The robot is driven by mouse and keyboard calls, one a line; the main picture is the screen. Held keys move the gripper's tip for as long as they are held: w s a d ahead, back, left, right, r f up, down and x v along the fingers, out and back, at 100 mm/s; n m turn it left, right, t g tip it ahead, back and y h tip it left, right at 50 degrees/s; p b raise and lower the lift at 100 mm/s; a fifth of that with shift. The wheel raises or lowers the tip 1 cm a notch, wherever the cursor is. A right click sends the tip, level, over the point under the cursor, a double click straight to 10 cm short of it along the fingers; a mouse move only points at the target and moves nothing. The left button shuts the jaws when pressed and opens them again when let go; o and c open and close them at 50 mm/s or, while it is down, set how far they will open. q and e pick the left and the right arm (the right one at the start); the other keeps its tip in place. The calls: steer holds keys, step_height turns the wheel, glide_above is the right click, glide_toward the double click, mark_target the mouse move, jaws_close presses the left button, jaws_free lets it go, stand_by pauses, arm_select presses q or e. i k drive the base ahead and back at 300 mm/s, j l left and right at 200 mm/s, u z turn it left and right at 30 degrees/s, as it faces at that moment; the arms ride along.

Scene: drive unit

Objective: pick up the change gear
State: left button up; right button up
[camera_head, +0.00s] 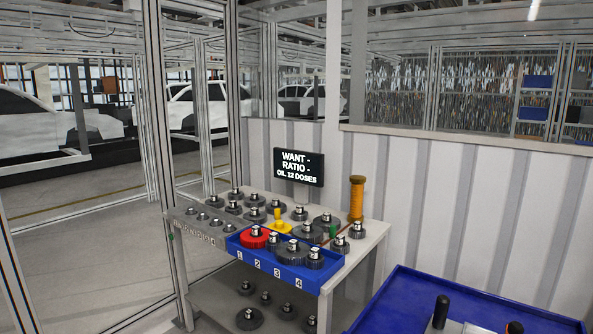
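Several dark gears with silver hubs stand on a grey bench (372,228); one large one (327,219) is at the back right and another (235,194) at the back left. A blue tray (262,265) on the bench's front edge is numbered 1 to 4 and holds a red gear (253,238) at the left and dark gears, including a wide one (292,252). I cannot tell which gear is the change gear. Neither of my grippers is in view.
A black sign (299,167) reads "WANT - RATIO - OIL 12 DOSES". An amber column (356,198), a yellow piece (281,224) and a green piece (333,230) stand on the bench. More gears (249,318) lie on a lower shelf. A blue surface (420,285) is at lower right.

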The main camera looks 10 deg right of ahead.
mark_target(256, 236)
steer(key=i+j+z, duration=0.1)
steer(key=z, duration=0.3)
steer(key=i+j+z, duration=0.1)
steer(key=z, duration=0.25)
steer(key=j+z, duration=0.1)
steer(key=z, duration=0.3)
steer(key=i+j+z, duration=0.25)
steer(key=j, duration=0.2)
steer(key=j+z, duration=0.25)
steer(key=j, duration=0.15)
steer(key=j+z, duration=0.3)
steer(key=j, duration=1.5)
steer(key=i, duration=0.05)
